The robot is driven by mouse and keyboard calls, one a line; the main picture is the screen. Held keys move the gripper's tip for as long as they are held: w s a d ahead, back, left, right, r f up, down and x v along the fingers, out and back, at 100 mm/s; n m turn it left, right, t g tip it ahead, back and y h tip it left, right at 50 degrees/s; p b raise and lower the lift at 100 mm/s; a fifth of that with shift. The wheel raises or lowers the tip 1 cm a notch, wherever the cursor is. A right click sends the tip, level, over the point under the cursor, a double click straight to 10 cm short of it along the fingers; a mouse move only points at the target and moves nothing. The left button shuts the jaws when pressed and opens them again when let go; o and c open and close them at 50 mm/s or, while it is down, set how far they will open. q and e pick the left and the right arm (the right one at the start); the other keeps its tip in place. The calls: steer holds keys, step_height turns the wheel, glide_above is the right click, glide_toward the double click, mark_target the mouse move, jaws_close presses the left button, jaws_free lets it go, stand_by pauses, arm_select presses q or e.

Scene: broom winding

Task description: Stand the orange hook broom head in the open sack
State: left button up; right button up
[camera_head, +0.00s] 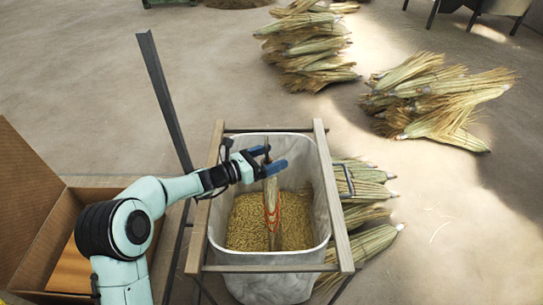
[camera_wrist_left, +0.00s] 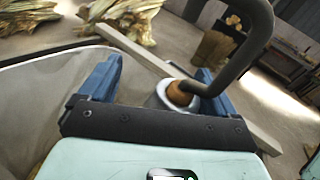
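The broom head with orange-red binding (camera_head: 272,205) stands roughly upright inside the open sack (camera_head: 325,220), its lower end at the yellow grain-like fill. The pale sack hangs in a wooden frame. My left gripper (camera_head: 269,159) is above the broom head's upper end, over the sack. Its blue fingers are spread apart. In the left wrist view, the broom head's round top (camera_wrist_left: 180,94) and a thick dark hook (camera_wrist_left: 249,50) show between and beyond the fingers, nearer the right finger; contact cannot be told. My right gripper is not in view.
Wooden frame rails (camera_head: 333,190) flank the sack. Several straw bundles (camera_head: 365,240) lie to its right, with larger piles (camera_head: 440,100) farther back. An open cardboard box (camera_head: 40,225) stands at left. A dark post (camera_head: 165,100) rises left of the frame.

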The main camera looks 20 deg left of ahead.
arm_select(q)
steer(key=p+v, duration=0.2)
steer(key=v, duration=1)
steer(key=shift+s+a, duration=0.2)
steer(key=shift+s, duration=0.15)
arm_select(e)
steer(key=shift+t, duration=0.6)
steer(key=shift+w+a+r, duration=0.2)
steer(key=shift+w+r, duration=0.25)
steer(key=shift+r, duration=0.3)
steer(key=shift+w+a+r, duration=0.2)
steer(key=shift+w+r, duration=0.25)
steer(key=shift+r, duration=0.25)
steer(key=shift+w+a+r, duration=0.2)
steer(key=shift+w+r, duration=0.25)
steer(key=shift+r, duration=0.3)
arm_select(q)
steer(key=shift+r+p, duration=0.1)
steer(key=shift+p, duration=0.2)
